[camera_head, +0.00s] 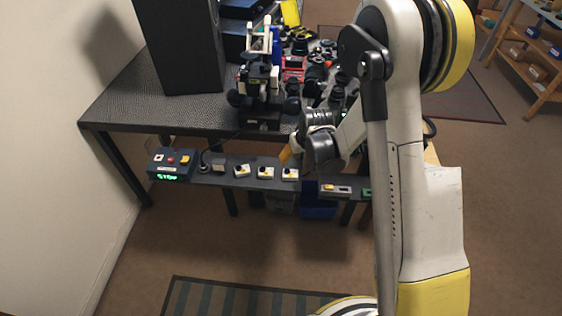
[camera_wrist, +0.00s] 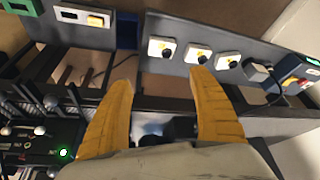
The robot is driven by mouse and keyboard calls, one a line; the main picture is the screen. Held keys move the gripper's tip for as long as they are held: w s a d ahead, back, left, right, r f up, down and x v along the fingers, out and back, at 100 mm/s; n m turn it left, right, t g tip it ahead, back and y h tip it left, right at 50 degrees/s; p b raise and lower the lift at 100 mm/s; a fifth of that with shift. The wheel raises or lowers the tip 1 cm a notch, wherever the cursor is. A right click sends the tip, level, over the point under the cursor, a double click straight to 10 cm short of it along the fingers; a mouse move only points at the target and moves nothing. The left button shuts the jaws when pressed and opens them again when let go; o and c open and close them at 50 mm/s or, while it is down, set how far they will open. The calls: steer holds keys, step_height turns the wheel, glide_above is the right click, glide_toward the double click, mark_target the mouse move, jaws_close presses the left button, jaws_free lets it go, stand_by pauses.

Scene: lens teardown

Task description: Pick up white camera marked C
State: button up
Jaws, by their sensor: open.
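I cannot make out a white camera marked C; no letter C is readable in either view. My gripper (camera_wrist: 162,84) is open, its two yellow fingers apart with nothing between them. In the head view, my gripper (camera_head: 287,156) hangs by the table's front edge, partly hidden behind my own wrist. Beyond the fingertips in the wrist view, several small white boxes with black and yellow parts sit in a row on a grey strip. One white box (camera_wrist: 197,53) lies near the right fingertip, another white box (camera_wrist: 162,47) to its left. The head view shows white boxes (camera_head: 241,170) too.
The dark table (camera_head: 150,88) carries a microscope-like device (camera_head: 262,80), a tall black box (camera_head: 180,45) and cluttered black lens parts (camera_head: 315,75). A control box (camera_head: 170,164) with a green STOP display sits left on the strip. A blue bin (camera_head: 319,207) is below.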

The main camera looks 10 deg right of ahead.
steer(key=b, duration=0.2)
glide_toward(289, 170)
steer(key=x, duration=0.5)
steer(key=shift+w+d, duration=0.1)
steer(key=shift+d, duration=0.2)
steer(key=b+x, duration=0.3)
steer(key=x, duration=0.2)
steer(key=shift+a+f, duration=0.15)
steer(key=shift+a, duration=0.05)
steer(key=shift+c, duration=0.2)
steer(key=c, duration=1)
